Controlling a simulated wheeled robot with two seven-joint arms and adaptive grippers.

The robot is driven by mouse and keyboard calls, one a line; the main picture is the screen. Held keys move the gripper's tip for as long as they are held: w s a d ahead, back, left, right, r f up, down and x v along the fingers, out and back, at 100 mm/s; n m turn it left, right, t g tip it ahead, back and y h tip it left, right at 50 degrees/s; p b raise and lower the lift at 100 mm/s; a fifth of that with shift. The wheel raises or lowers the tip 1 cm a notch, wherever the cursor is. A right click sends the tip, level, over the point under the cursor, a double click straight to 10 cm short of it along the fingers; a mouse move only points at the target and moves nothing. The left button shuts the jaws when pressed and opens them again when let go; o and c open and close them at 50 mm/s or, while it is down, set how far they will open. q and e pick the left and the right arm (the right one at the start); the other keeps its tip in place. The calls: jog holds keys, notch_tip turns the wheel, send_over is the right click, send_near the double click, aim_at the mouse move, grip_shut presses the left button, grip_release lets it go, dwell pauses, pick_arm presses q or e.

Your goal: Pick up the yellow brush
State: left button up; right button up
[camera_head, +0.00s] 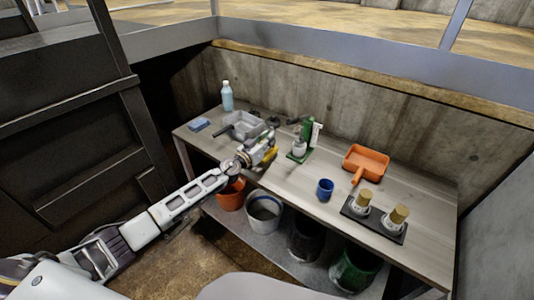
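My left arm reaches in from the lower left to the workbench (331,181). My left gripper (268,140) is at the bench's left half, low over the top. A small yellow thing (268,157), which looks like the yellow brush, shows just below and beside the gripper. The gripper and wrist hide part of it. I cannot tell whether the fingers touch it or are open or shut. My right gripper is not in view.
A grey dustpan (244,124) lies behind the gripper. A blue bottle (227,96) and blue sponge (198,125) are at left. A green stand (305,138), blue cup (325,189), orange dustpan (366,161) and corked jars (380,212) are to the right. Buckets (264,207) fill the lower shelf.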

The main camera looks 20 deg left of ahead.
pick_arm(q)
grip_shut()
jog(key=shift+r, duration=0.2)
jog(key=shift+r+p, duration=0.45)
jog(key=shift+p, duration=0.1)
jog(key=shift+r, duration=0.4)
notch_tip(320, 180, up, 3)
jog(key=shift+f+p, duration=0.15)
jog(key=shift+p, duration=0.9)
notch_tip(320, 180, up, 3)
jog(key=shift+f+p, duration=0.1)
jog(key=shift+p, duration=0.65)
jog(key=shift+r, duration=0.75)
jog(key=shift+r+p, duration=0.4)
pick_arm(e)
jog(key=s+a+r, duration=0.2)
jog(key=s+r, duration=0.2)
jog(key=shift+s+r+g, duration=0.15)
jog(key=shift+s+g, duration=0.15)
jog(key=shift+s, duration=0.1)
